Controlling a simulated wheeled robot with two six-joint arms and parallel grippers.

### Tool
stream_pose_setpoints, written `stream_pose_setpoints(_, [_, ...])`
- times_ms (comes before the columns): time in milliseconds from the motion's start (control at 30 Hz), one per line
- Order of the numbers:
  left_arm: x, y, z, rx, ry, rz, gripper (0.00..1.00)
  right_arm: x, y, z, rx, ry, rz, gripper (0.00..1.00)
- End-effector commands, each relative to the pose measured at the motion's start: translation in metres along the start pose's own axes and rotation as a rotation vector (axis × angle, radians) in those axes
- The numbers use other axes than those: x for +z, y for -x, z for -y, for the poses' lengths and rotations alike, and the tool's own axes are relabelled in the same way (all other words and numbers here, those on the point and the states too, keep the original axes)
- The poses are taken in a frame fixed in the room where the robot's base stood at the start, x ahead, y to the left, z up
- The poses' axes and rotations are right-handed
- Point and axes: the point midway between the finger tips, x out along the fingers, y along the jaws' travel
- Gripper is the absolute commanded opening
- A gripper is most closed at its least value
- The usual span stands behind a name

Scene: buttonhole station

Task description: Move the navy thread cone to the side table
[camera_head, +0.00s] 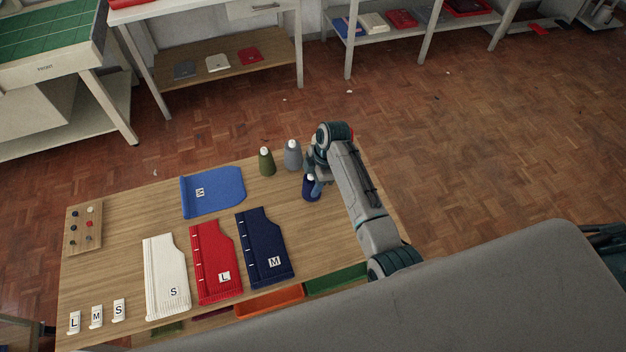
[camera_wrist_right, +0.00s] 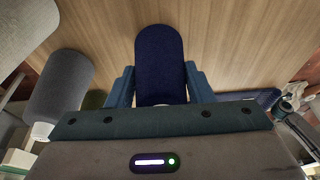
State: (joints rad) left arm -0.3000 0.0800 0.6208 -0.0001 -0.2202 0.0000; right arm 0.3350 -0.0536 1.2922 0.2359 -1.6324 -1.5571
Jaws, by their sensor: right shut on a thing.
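The navy thread cone (camera_head: 311,188) is at the right part of the wooden worktable (camera_head: 130,215). My right gripper (camera_head: 313,179) reaches over it and is shut on it. In the right wrist view the navy cone (camera_wrist_right: 160,55) lies between the two blue fingers of the gripper (camera_wrist_right: 160,80). I cannot tell whether its base touches the table. My left gripper is not in view. Which piece of furniture is the side table is not clear from these views.
A grey cone (camera_head: 292,156) and an olive cone (camera_head: 267,163) stand close by. Blue (camera_head: 215,190), white (camera_head: 165,275), red (camera_head: 212,262) and navy (camera_head: 264,247) knit pieces lie on the worktable. A green-topped table (camera_head: 45,35) stands at back left. The floor (camera_head: 480,130) to the right is clear.

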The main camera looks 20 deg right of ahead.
Motion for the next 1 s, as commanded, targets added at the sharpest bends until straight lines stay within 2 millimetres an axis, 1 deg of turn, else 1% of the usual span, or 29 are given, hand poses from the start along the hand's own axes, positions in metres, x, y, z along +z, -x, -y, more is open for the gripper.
stream_pose_setpoints(33, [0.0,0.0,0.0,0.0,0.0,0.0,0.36,0.0,-0.001,0.0,0.0,0.0,0.0,0.51])
stream_pose_setpoints(100, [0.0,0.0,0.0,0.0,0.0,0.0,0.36,0.0,-0.001,0.0,0.0,0.0,0.0,0.65])
stream_pose_setpoints(133, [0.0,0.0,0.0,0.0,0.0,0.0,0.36,0.0,-0.001,0.0,0.0,0.0,0.0,0.69])
stream_pose_setpoints(400, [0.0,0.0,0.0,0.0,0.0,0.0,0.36,0.0,0.0,0.0,0.0,0.0,0.0,0.69])
stream_pose_setpoints(533, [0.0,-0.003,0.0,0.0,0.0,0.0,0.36,0.0,0.008,-0.001,0.004,0.001,0.0,0.69])
stream_pose_setpoints(667, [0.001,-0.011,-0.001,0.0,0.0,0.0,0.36,0.001,0.028,-0.001,0.006,0.001,0.002,0.69])
stream_pose_setpoints(800, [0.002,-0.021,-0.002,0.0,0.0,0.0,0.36,0.001,0.059,-0.002,0.007,0.002,0.001,0.69])
stream_pose_setpoints(1000, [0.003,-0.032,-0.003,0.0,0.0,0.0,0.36,0.001,0.098,-0.001,0.005,0.001,0.002,0.69])
